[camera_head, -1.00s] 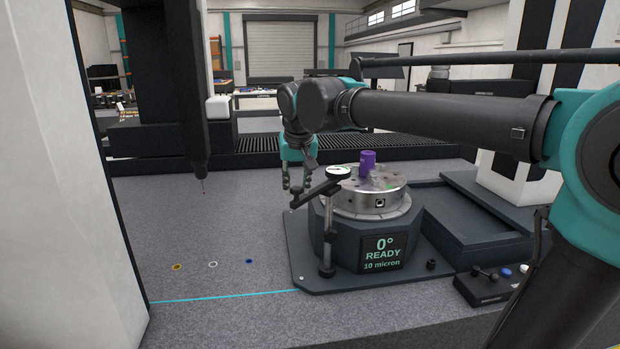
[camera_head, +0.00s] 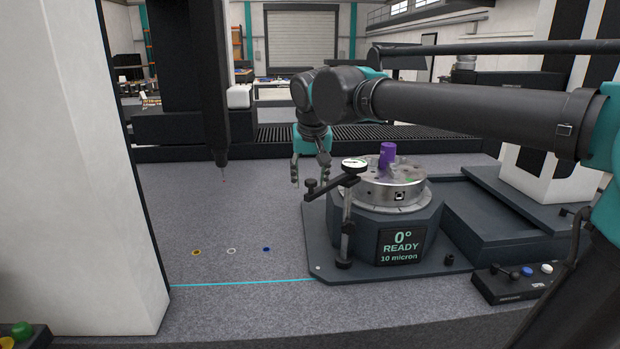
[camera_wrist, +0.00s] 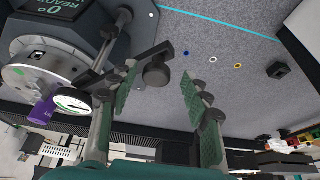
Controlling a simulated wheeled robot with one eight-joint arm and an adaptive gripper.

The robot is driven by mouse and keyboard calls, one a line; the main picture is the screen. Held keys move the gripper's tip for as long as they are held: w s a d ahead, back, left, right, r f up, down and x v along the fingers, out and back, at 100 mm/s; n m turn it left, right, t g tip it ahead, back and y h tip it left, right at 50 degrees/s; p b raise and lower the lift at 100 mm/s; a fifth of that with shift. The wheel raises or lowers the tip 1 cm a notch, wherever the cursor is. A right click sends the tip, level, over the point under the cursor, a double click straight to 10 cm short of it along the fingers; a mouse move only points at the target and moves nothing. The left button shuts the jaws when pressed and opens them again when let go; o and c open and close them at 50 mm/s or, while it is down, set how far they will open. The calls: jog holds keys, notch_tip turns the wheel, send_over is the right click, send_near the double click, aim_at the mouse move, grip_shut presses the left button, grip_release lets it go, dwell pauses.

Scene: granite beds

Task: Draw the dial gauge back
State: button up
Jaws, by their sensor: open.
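The dial gauge (camera_head: 354,165) has a round white face and sits on a black bar (camera_head: 335,184) carried by an upright post (camera_head: 346,230) at the front left of the rotary table. The bar's left end carries a dark round knob (camera_head: 311,186). My gripper (camera_head: 309,180) is open and empty, pointing down at that left end. In the wrist view, the dial face (camera_wrist: 72,103) is left of my gripper (camera_wrist: 158,80), and the knob (camera_wrist: 156,75) appears between the two spread fingers. I cannot tell whether a finger touches it.
A purple cylinder (camera_head: 388,154) stands on the metal rotary table (camera_head: 398,195), close right of the gauge. The table's display (camera_head: 403,246) reads 0° READY, 10 micron. A dark probe column (camera_head: 215,100) hangs at left. Bare granite (camera_head: 230,205) lies between, with three small rings.

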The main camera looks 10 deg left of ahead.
jog(key=v, duration=1.2)
jog(key=w+d+f+m, duration=0.1)
jog(key=w+d+f, duration=0.1)
jog(key=d+f, duration=0.85)
jog(key=w+d+f+m, duration=0.1)
jog(key=w+d+f, duration=0.1)
jog(key=d+f, duration=0.8)
jog(key=s+d+f, duration=0.5)
jog(key=s+f, duration=0.1)
jog(key=f, duration=0.4)
jog(key=s+d+f+m+h, duration=0.1)
jog(key=s+d+f, duration=0.5)
jog(key=f, duration=0.5)
jog(key=shift+s, duration=0.15)
jog(key=shift+d, duration=0.2)
